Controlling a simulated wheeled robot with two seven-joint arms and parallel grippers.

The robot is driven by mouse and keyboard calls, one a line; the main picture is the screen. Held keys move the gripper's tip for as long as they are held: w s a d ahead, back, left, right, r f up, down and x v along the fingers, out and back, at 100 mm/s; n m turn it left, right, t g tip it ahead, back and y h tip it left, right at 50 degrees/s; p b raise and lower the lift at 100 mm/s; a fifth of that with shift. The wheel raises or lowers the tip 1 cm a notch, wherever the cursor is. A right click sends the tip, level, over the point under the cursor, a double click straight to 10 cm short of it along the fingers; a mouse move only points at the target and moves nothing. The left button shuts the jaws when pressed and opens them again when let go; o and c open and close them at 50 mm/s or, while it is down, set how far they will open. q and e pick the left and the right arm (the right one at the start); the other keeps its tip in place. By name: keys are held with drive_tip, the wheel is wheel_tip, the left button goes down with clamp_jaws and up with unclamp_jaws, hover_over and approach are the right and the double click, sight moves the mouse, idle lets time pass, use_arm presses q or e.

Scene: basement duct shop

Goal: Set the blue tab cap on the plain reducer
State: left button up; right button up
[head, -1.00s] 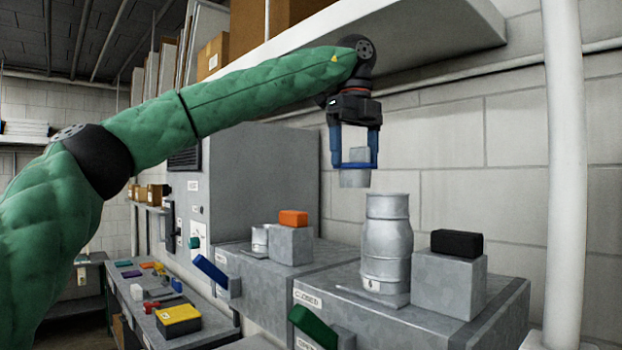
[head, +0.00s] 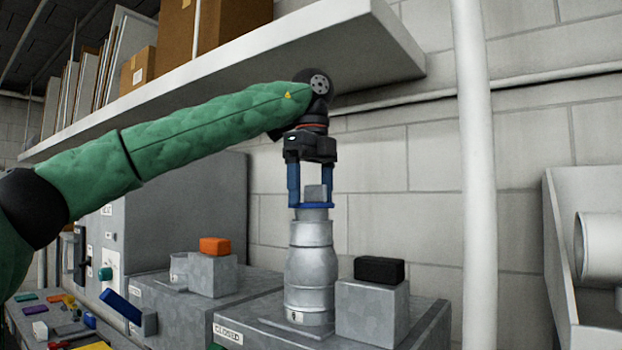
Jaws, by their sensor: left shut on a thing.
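My left gripper (head: 311,203) points down with its blue fingers shut on a small grey cap (head: 313,214). A grey block stands up between the fingers. Blue shows across the fingertips; I cannot tell whether any of it is the cap's tab. The plain reducer (head: 310,272) is a tall grey metal piece, narrower at the top, upright on the nearer grey box. The held cap is right over the reducer's top and lines up with it. They look touching or nearly so; the fingers partly hide the cap. My right gripper is not in view.
A grey block with a black piece (head: 379,270) stands close right of the reducer. An orange piece (head: 215,245) sits on a block on the farther box. A shelf (head: 330,40) hangs above my arm. A white pipe (head: 477,150) runs vertically at right.

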use_arm(q)
drive_tip(key=shift+s+f, duration=0.1)
drive_tip(key=shift+f, duration=0.35)
drive_tip(key=shift+f+b, duration=0.55)
drive_tip(key=shift+b, duration=0.15)
idle(1.6)
drive_tip(key=o, duration=0.7)
drive_tip(key=shift+o, duration=0.2)
drive_tip(key=shift+r, duration=0.1)
drive_tip(key=shift+r+p, duration=0.7)
drive_tip(key=shift+r, duration=0.65)
wheel_tip(320, 180, up, 8)
